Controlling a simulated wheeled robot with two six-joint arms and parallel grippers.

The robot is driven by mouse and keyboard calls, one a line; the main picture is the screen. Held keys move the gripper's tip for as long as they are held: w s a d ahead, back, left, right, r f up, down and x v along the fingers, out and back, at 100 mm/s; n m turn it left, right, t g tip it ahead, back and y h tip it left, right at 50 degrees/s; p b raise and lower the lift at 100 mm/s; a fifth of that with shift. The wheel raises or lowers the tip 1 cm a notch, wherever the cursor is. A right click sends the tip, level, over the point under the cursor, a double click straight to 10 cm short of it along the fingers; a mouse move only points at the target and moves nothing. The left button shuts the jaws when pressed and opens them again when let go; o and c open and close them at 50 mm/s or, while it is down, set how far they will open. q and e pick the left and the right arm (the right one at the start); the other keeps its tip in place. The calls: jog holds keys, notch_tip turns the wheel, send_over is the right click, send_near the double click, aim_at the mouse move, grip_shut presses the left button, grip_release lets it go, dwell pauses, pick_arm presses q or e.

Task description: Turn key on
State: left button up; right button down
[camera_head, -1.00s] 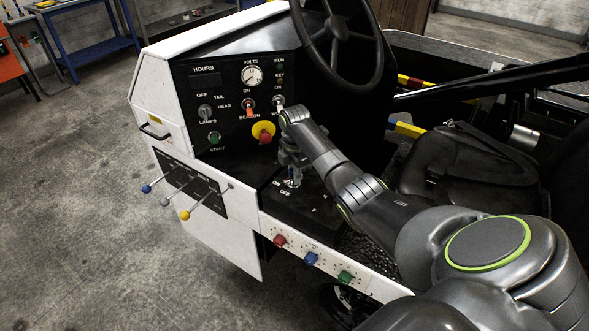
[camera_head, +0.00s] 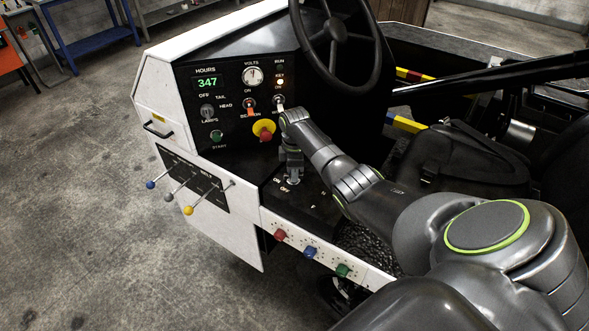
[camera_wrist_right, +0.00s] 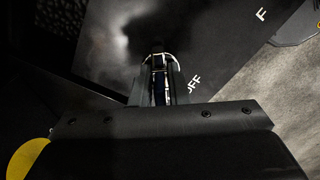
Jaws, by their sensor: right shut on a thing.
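The key (camera_head: 293,182) stands in its switch on the black lower panel, beside the ON and OFF labels. My right gripper (camera_head: 293,177) points down at it and is shut on it. In the right wrist view, the closed fingers (camera_wrist_right: 160,85) hold a thin blue part in a pale ring, with part of the OFF label beside it. The fingers hide most of the key. The hours display (camera_head: 207,83) is lit green and reads 347. My left gripper is not in view.
The yellow and red stop button (camera_head: 264,130) and toggle switches (camera_head: 249,104) are close behind my right wrist. The steering wheel (camera_head: 337,35) stands above. Belt levers (camera_head: 188,210) stick out at the left, and coloured knobs (camera_head: 310,252) line the front edge.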

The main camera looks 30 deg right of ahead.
jog(key=shift+w+d+r+m+p, duration=0.15)
jog(key=shift+m+p, duration=0.15)
jog(key=shift+m, duration=0.4)
jog(key=c, duration=1.4)
grip_release()
notch_tip(320, 180, up, 17)
jog(key=shift+r, duration=0.2)
jog(key=shift+f, duration=0.1)
